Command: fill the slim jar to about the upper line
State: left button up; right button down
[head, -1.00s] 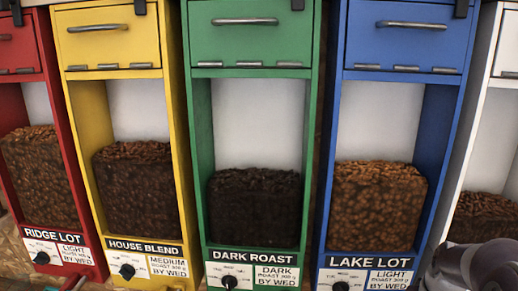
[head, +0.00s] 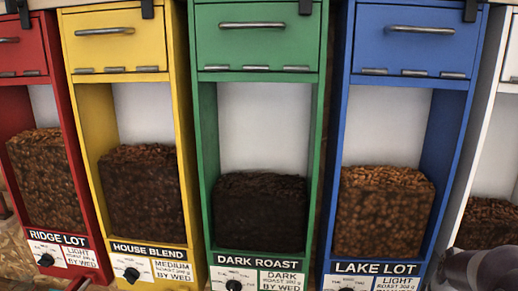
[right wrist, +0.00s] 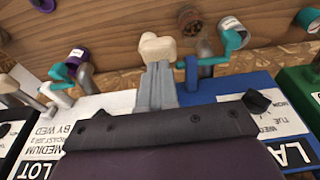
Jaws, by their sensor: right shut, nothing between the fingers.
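My right gripper (right wrist: 157,48) shows in the right wrist view, its grey fingers with cream tips pressed together and holding nothing. It is over the front of the blue LAKE LOT dispenser (right wrist: 203,98). In the head view only a dark part of my right arm shows at the lower right corner. My left gripper is in neither view. I cannot tell which container is the slim jar; no fill lines are readable. In the head view the LAKE LOT dispenser (head: 450,125) holds brown beans behind its window.
The head view shows red (head: 60,105), yellow (head: 185,110) and green (head: 207,120) dispensers with beans. In the right wrist view, teal fittings (right wrist: 228,40) and small containers, one purple-rimmed (right wrist: 76,55) and one holding beans (right wrist: 190,18), are near a wooden surface (right wrist: 130,20).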

jog(key=shift+f, duration=0.15)
dwell(0.5)
jog(key=shift+f+b, duration=1.4)
jog(key=shift+f, duration=0.4)
dwell(2.5)
notch_tip(320, 180, up, 9)
jog(key=p, duration=0.7)
jog(key=shift+f, duration=0.2)
jog(key=shift+s+f+m, duration=0.5)
jog(key=shift+f+m, duration=0.2)
jog(key=s+a+f+n+b, duration=0.1)
jog(key=s+a+f+b, duration=0.4)
jog(key=a+f, duration=0.2)
jog(key=s+a+f+n+b, duration=0.1)
jog(key=s+a+f+b, duration=0.3)
jog(key=a+f, duration=0.4)
jog(key=shift+s+a+f+n+g+b, duration=0.2)
jog(key=shift+s+a+n+g+b, duration=0.2)
jog(key=shift+b, duration=0.45)
